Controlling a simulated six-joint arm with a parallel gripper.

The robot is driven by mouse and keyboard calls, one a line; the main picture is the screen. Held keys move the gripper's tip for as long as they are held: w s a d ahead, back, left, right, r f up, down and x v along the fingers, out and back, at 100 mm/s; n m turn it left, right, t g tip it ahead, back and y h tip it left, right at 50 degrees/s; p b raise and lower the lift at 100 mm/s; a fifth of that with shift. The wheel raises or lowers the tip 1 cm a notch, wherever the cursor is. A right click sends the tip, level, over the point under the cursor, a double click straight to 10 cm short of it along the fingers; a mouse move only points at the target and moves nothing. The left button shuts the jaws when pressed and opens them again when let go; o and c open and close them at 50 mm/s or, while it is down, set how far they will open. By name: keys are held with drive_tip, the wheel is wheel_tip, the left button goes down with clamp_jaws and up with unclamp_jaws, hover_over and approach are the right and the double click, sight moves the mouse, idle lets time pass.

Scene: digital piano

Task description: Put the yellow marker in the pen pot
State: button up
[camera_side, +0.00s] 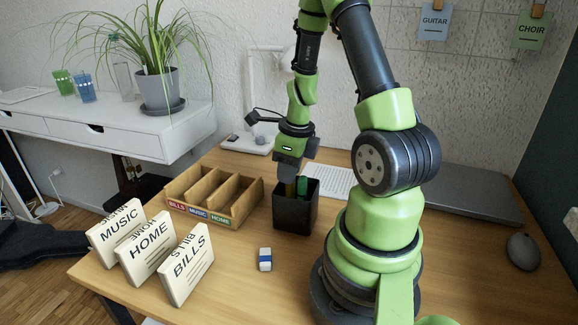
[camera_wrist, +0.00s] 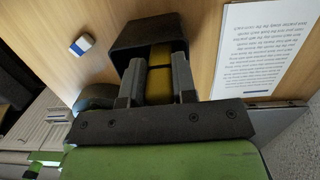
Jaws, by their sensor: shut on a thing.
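The black pen pot (camera_side: 295,208) stands upright on the desk, left of my arm's base. My gripper (camera_side: 289,180) points down at its mouth. In the wrist view my gripper (camera_wrist: 156,78) is shut on the yellow marker (camera_wrist: 159,85), which lies between the two grey fingers with a dark band across it. In the side view the yellow marker (camera_side: 289,189) shows as a small strip at the pot's rim; its lower end is hidden. The pot (camera_wrist: 150,32) is just beyond the fingertips in the wrist view.
A wooden sorter (camera_side: 214,193) labelled BILLS, MUSIC, HOME stands left of the pot. A blue-and-white eraser (camera_side: 265,259) lies in front. Several labelled cards (camera_side: 150,248) stand at the front left. A grey mouse (camera_side: 523,251) is far right.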

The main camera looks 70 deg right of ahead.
drive_tip(key=o, duration=0.9)
drive_tip(key=shift+r, duration=0.1)
wheel_tip(320, 180, up, 13)
drive_tip(key=s, duration=0.2)
drive_tip(key=a+r+n+t, duration=0.1)
drive_tip(key=a+r+n, duration=0.1)
drive_tip(key=a+n, duration=0.4)
drive_tip(key=s+a+r+n+t+y, duration=0.1)
drive_tip(key=a+n, duration=0.6)
drive_tip(key=n, duration=0.8)
drive_tip(key=s+a+r+n+t+y, duration=0.1)
drive_tip(key=a+r+n+t, duration=0.2)
drive_tip(key=a+n, duration=0.3)
drive_tip(key=shift+a+r+n, duration=0.15)
drive_tip(key=shift+r+n, duration=0.3)
drive_tip(key=shift+n, duration=0.75)
drive_tip(key=shift+a+r+n, duration=0.1)
drive_tip(key=shift+r+n, duration=0.35)
drive_tip(key=shift+n, duration=0.75)
